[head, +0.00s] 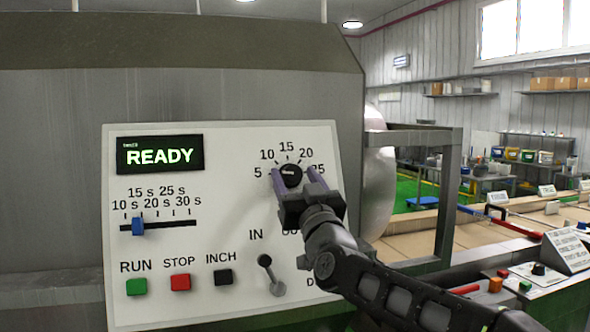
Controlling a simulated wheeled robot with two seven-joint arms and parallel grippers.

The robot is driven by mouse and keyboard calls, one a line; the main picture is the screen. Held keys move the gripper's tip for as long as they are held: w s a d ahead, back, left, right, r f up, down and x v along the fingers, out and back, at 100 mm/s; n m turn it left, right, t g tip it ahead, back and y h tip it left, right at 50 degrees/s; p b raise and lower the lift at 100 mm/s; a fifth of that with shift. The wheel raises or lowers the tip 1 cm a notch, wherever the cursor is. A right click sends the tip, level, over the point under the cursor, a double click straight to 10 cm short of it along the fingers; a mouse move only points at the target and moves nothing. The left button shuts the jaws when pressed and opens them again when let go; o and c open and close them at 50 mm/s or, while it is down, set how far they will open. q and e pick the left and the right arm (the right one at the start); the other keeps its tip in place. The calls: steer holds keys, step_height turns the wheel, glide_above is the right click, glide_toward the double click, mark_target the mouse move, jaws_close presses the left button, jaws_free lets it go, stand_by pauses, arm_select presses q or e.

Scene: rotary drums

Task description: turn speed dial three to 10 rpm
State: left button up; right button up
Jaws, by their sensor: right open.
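The dial (290,175) is a round black knob on the white control panel (225,308), under an arc of marks reading 5, 10, 15, 20 and 25. The 25 is partly covered by my gripper. My right gripper (294,179) is at the dial, with one finger on its left side and one on its right. It is open, and I cannot tell whether the fingers touch the knob. The small marking on the knob is too small to read, so its setting is unclear. My left gripper is not in view.
The panel also has a lit READY display (160,155), a blue slider (138,226), green RUN (137,287), red STOP (181,282) and black INCH (223,276) buttons, and a grey lever (268,270). My right arm hides the panel's lower right. A metal frame (445,200) stands right of it.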

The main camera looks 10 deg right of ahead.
steer(key=shift+w, duration=0.25)
jaws_close()
stand_by(0.5)
